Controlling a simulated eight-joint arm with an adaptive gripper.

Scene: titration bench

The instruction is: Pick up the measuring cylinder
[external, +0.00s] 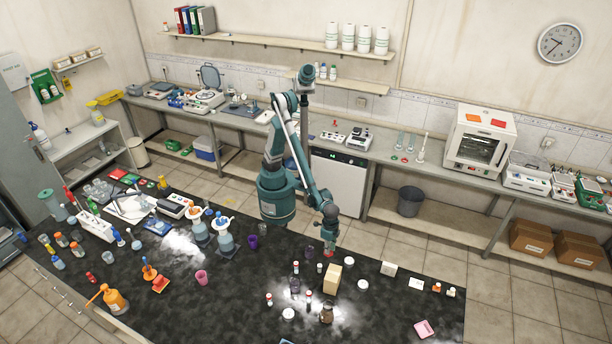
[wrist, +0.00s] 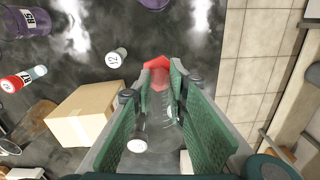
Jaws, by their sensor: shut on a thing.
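The measuring cylinder (wrist: 162,101) is clear, with a red base (wrist: 146,73). In the wrist view it lies between the green pads of my gripper (wrist: 167,72), which is shut on it. The red base shows at the far end of the fingers. In the external view my gripper (external: 328,240) is over the bench's back edge, right of centre, with a small red patch (external: 328,253) at its tip. The clear tube is too small to make out there. I cannot tell whether the base touches the bench.
A cardboard box (wrist: 85,112) stands close left of my gripper; it also shows in the external view (external: 332,279). White-capped vials (wrist: 116,58) and a purple beaker (wrist: 27,22) stand nearby. The black bench (external: 385,300) has free room at the right front. Tiled floor lies beyond its edge.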

